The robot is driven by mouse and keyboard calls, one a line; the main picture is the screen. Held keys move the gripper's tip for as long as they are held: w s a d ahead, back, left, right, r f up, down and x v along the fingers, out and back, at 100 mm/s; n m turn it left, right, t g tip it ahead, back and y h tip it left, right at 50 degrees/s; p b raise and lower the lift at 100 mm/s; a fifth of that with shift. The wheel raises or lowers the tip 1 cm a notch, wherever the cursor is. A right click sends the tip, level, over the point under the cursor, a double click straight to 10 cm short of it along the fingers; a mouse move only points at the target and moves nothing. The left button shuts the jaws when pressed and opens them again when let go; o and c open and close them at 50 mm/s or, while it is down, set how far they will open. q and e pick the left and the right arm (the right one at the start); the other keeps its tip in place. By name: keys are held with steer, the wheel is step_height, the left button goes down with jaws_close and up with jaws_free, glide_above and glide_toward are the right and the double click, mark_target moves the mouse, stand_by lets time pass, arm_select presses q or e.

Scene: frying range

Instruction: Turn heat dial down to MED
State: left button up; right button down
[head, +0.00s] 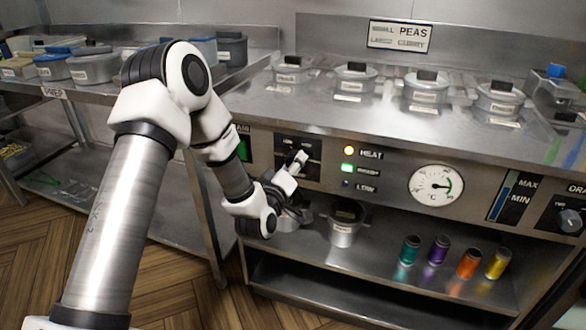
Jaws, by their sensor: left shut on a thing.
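The dark dial plate (311,169) is on the front panel of the steel range, left of the HEAT lamp. Small white lettering runs along its top, too small to read. My left gripper (293,168) reaches this plate from the lower left, its fingers shut on the heat dial. The fingers cover most of the dial, so its pointer setting cannot be told. The HEAT lamp (349,150) glows yellow and a green lamp (347,168) is lit below it. The round temperature gauge (436,185) is further right. My right gripper is not in view.
Another dial (570,221) is at the far right. Below the panel, a grey pot (344,226) and several coloured jars (439,250) stand on the shelf. A side table with tubs (93,66) is at left.

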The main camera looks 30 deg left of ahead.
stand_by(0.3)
arm_select(q)
steer(key=o, duration=1.2)
steer(key=shift+c, duration=0.2)
steer(key=v, duration=1.2)
